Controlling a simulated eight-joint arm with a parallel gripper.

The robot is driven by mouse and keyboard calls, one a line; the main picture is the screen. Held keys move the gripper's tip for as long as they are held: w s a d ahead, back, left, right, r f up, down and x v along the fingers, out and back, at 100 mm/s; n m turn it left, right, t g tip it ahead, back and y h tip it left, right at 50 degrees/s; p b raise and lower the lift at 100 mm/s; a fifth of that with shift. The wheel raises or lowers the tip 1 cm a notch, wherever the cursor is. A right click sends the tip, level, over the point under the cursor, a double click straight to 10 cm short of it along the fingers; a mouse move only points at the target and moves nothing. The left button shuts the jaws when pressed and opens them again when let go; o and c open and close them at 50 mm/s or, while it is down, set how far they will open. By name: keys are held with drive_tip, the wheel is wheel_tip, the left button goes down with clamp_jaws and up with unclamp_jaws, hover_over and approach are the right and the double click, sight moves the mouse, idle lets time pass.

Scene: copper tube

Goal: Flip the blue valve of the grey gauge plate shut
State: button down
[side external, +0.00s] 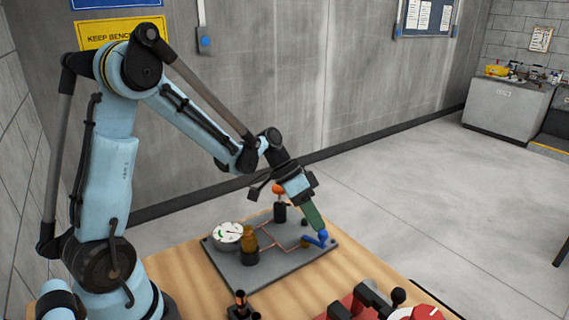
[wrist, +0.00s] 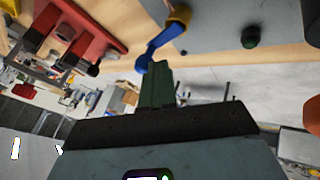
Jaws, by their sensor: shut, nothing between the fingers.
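The grey gauge plate (side external: 262,266) lies on the wooden bench and carries a gauge (side external: 228,235), a brass cylinder (side external: 249,246) and thin copper lines. The blue valve (side external: 318,240) sits near the plate's right corner. In the wrist view the blue valve lever (wrist: 168,37) reaches out from a yellow-brass hub (wrist: 181,14). My gripper (side external: 320,231) is shut, with its green fingers close together just at the blue lever. In the wrist view the gripper tips (wrist: 160,68) are next to the lever's free end; whether they touch it I cannot tell.
An orange-topped black fitting (side external: 279,200) stands at the plate's back edge. A red device with a black lever and red dial (side external: 424,312) is at the front right of the wooden bench (side external: 190,262). A small black fitting (side external: 241,307) stands at the front. Bare bench lies between them.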

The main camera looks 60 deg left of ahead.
idle(0.3)
drive_tip(key=shift+s+a, duration=0.4)
drive_tip(key=shift+s, duration=0.25)
drive_tip(key=v, duration=1.2)
drive_tip(key=shift+s, duration=0.1)
